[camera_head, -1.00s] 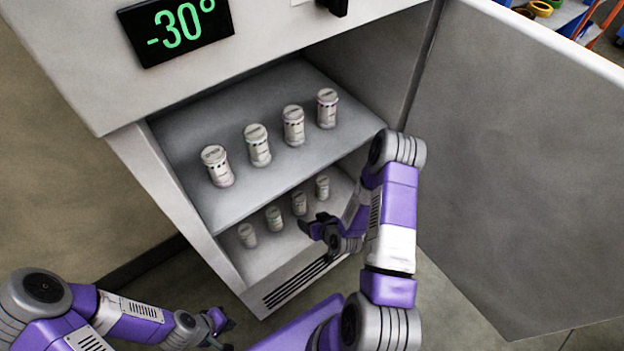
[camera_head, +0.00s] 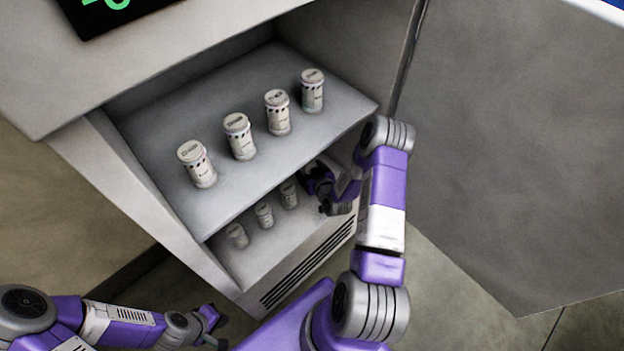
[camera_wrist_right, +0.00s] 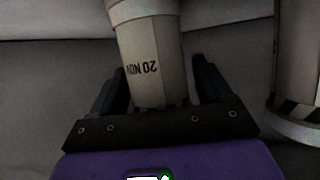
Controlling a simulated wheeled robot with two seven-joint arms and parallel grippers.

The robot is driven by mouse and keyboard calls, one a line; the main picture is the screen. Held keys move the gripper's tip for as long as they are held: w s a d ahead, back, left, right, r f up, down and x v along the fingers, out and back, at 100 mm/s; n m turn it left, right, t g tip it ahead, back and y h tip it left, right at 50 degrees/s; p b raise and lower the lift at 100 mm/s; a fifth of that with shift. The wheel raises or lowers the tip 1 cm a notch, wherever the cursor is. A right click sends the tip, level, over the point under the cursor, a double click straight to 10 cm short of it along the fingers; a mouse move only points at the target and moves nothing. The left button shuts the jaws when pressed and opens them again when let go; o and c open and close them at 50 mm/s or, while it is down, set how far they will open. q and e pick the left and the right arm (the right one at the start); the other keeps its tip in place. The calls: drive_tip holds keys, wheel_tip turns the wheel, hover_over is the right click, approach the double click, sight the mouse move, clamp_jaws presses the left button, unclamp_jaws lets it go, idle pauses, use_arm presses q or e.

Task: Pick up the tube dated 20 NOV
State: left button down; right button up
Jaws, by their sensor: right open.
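The tube marked 20 NOV (camera_wrist_right: 150,60) shows in the right wrist view, pale, its print upside down. My right gripper (camera_wrist_right: 160,85) is open, with one dark finger on each side of this tube; I see no clear grip on it. In the head view my right gripper (camera_head: 326,188) reaches into the lower shelf at its right end and hides the rightmost tube there. My left gripper (camera_head: 214,328) is low at the left, outside the freezer, open and empty.
Several tubes stand on the upper shelf (camera_head: 215,205), close above my right arm. More small tubes (camera_head: 264,214) stand on the lower shelf. Another tube (camera_wrist_right: 298,60) stands at the right in the wrist view. The open door (camera_head: 500,150) is at the right.

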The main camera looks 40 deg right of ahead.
drive_tip(key=c, duration=1.1)
